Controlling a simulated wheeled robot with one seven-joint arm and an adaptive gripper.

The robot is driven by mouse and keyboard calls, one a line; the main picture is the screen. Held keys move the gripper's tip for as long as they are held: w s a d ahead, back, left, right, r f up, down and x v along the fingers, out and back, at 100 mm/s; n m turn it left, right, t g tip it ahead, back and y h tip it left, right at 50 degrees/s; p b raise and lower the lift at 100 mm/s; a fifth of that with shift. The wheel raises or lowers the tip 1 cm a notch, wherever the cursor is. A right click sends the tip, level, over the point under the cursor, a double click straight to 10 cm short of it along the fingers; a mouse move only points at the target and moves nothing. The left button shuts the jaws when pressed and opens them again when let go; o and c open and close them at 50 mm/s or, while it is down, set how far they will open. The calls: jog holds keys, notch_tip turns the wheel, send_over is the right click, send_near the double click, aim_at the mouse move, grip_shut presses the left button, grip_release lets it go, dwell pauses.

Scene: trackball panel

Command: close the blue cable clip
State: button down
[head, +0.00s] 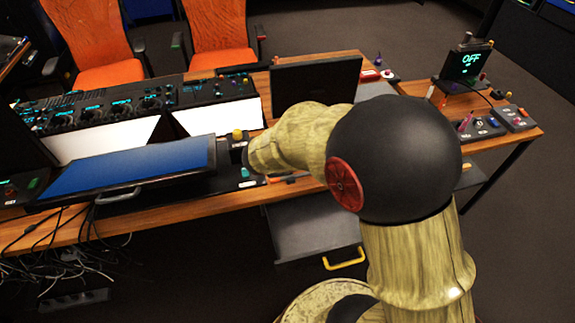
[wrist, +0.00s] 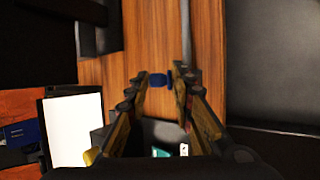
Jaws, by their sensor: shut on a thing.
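The blue cable clip (wrist: 158,80) shows in the wrist view as a small blue piece against the wooden desk surface, between the fingertips of my gripper (wrist: 157,78). The two yellowish fingers reach in from the lower part of that view, and the jaws are shut on the clip. How far the clip's flap is folded is too small to tell. In the head view my arm reaches to the desk, and the clip and fingertips are hidden.
In the head view a large blue-screened monitor (head: 130,172) stands left of my arm on the wooden desk (head: 190,208). A dark screen (head: 315,82) stands behind my arm. An open grey drawer with a yellow handle (head: 343,260) juts out below. Cables (head: 70,255) hang at left.

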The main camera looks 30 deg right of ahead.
jog(key=shift+s+a+f+t+h, duration=0.1)
jog(key=shift+s+t+h, duration=0.3)
jog(key=shift+t, duration=0.3)
jog(key=s+t, duration=0.1)
jog(key=f+m+t+h, duration=0.1)
jog(key=shift+s+a+f+t, duration=0.1)
jog(key=shift+s+a+t, duration=0.15)
jog(key=shift+s+t, duration=0.1)
jog(key=shift+s+a+f+m+t+h, duration=0.1)
jog(key=shift+s+f+m+t+h, duration=0.3)
jog(key=shift+f+t+h, duration=0.45)
jog(key=shift+s+a+f+m+t+h, duration=0.1)
jog(key=shift+s+f+m+t+h, duration=0.25)
jog(key=shift+t, duration=0.75)
jog(key=shift+s+f, duration=0.1)
jog(key=shift+f, duration=0.1)
jog(key=shift+s+f+b, duration=0.2)
jog(key=shift+f+b, duration=0.1)
jog(key=shift+f, duration=0.05)
jog(key=c, duration=1.7)
grip_release()
jog(key=shift+f, duration=0.1)
jog(key=shift+o, duration=0.2)
